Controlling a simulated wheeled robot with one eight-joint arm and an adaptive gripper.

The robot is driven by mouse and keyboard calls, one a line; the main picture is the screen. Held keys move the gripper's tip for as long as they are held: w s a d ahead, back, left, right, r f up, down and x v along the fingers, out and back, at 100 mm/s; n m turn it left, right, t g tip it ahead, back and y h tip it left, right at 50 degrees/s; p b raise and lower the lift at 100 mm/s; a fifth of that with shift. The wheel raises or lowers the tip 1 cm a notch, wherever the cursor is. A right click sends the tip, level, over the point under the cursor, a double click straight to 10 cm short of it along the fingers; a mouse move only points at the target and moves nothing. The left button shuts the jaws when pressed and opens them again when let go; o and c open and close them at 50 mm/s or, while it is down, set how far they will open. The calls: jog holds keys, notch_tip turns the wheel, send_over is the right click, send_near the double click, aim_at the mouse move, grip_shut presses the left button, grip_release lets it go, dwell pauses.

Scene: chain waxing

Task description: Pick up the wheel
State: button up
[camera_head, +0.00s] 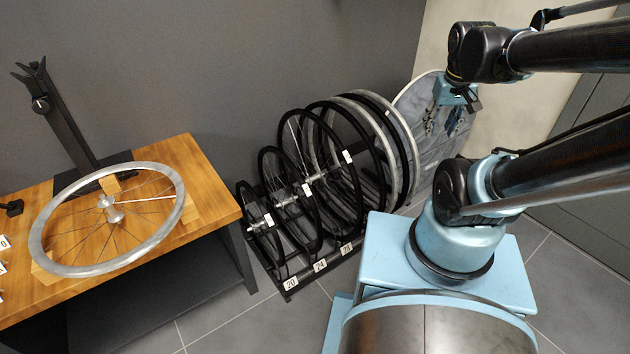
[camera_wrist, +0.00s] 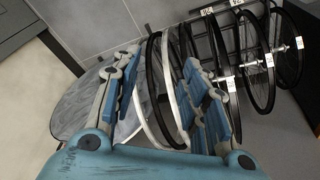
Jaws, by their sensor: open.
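Several bicycle wheels stand upright in a floor rack (camera_head: 318,268) with labels reading 20, 24 and 28. Black-rimmed wheels (camera_wrist: 243,65) fill the small slots, and larger black and silver wheels (camera_head: 409,150) stand at the far right end. Another silver wheel (camera_head: 95,269) lies on the wooden bench. My gripper (camera_head: 441,122) is open and empty, pointing down just right of the largest wheels. In the wrist view, my gripper (camera_wrist: 161,66) has a pale rim (camera_wrist: 168,75) and a black rim (camera_wrist: 150,85) showing between its fingers, apparently beyond them; contact cannot be told.
A large round grey mottled disc (camera_head: 425,90) leans against the wall behind my gripper. The wooden bench (camera_head: 200,180) carries a black stand (camera_head: 62,125) at left. Tiled floor between bench and rack is clear.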

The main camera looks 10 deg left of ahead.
jog(key=w+a+r+n, duration=0.2)
jog(key=w+a, duration=0.4)
jog(key=w, duration=0.1)
jog(key=n+t+y, duration=0.2)
jog(key=n, duration=0.4)
send_over(314, 118)
jog(key=s+d, duration=0.3)
jog(key=s, duration=0.2)
notch_tip(314, 118, down, 4)
jog(key=x, duration=1)
jog(key=shift+a, duration=0.25)
jog(key=shift+s+x, duration=0.15)
jog(key=shift+x, duration=1.35)
jog(key=shift+s+x, duration=0.15)
jog(key=shift+x, duration=1.3)
jog(key=shift+f, duration=0.4)
grip_shut()
